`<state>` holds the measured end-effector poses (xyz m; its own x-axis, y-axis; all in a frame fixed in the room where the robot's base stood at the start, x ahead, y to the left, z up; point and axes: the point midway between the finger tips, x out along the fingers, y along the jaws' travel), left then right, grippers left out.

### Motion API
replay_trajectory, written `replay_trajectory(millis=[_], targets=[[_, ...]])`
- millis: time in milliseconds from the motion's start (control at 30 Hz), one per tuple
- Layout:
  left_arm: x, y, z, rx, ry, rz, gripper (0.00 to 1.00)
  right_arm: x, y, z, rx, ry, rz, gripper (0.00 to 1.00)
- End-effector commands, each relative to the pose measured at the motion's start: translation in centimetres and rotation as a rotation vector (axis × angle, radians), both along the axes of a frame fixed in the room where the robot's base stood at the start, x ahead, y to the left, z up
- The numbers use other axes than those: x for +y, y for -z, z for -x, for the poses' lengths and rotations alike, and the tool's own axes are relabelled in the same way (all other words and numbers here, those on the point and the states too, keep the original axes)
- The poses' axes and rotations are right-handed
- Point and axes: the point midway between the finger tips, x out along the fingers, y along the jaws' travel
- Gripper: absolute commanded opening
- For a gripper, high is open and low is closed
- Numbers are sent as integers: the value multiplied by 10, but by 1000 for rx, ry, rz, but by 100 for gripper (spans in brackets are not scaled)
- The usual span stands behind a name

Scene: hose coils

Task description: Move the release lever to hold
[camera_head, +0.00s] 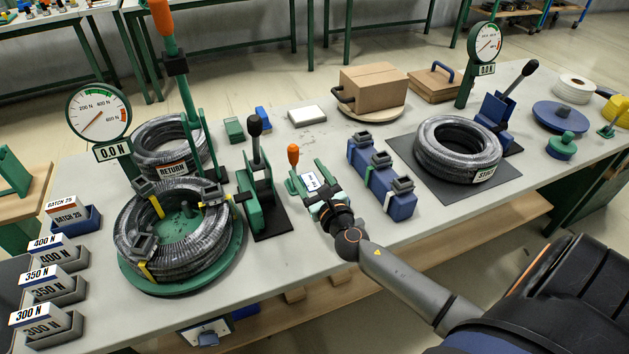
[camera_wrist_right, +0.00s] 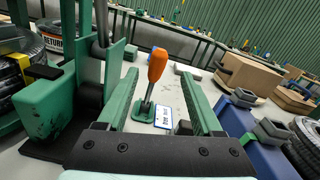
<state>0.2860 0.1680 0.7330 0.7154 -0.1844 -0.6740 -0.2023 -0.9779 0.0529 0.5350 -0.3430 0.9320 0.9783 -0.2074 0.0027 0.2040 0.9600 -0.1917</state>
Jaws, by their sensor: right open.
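A small orange-handled lever (camera_head: 293,153), which looks like the release lever, stands upright on the table in front of my right gripper. In the right wrist view the lever (camera_wrist_right: 156,68) rises from a green base between the finger lines, near the tips. A white and blue label plate (camera_wrist_right: 164,116) lies beside its foot; its writing is too small to read. My right gripper (camera_head: 309,169) is open, its two green fingers pointing at the lever. I cannot tell whether a finger touches it. My left gripper is not in view.
A green clamp lever with a black knob (camera_head: 255,126) stands close on the left. A blue block with grey clips (camera_head: 385,180) is close on the right. Hose coils lie on a green turntable (camera_head: 130,278) and a dark mat (camera_head: 405,150). A box (camera_head: 375,86) stands behind.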

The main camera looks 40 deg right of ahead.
Motion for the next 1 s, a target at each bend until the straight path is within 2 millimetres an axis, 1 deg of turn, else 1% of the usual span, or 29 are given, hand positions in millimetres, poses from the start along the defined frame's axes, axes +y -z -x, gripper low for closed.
replay_trajectory(millis=[33,100,200,300,433,1000], targets=[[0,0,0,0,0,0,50,2,1,9,1,0,1,67],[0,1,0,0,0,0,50,4,1,19,1,-1,1,67],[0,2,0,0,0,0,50,6,1,29,0,1,1,67],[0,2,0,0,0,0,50,7,0,34,-1,1,0,67],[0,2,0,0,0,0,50,7,-1,37,-1,2,0,67],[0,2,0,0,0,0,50,7,-1,37,-1,1,0,67]])
